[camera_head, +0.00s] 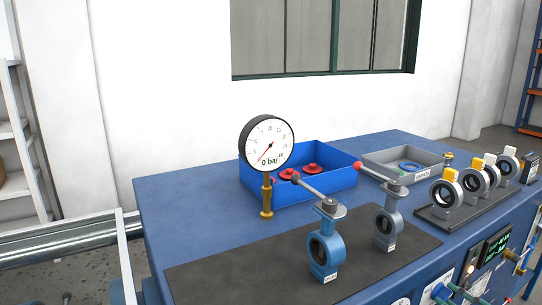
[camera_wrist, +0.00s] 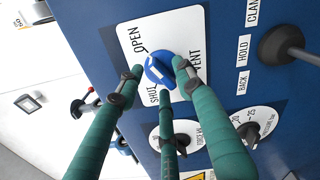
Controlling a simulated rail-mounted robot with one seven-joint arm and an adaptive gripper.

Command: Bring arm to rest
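The tips are in front of and around a blue knob (camera_wrist: 158,72) on a white plate marked OPEN, SHUT and VENT. The right fingertip overlaps the knob's edge in the picture. I cannot tell whether any finger touches it. Nothing is seen held. In the head view, the arm is not clearly seen; small teal parts at the lower right corner may be the fingers.
Two butterfly valves (camera_head: 325,243) (camera_head: 387,222) with lever handles stand on the bench's dark mat (camera_head: 230,275). Behind are a gauge (camera_head: 267,143) reading near 0 bar, a blue bin (camera_head: 300,194) with red parts, and a grey tray (camera_head: 375,160). Several valves stand on a rack at right.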

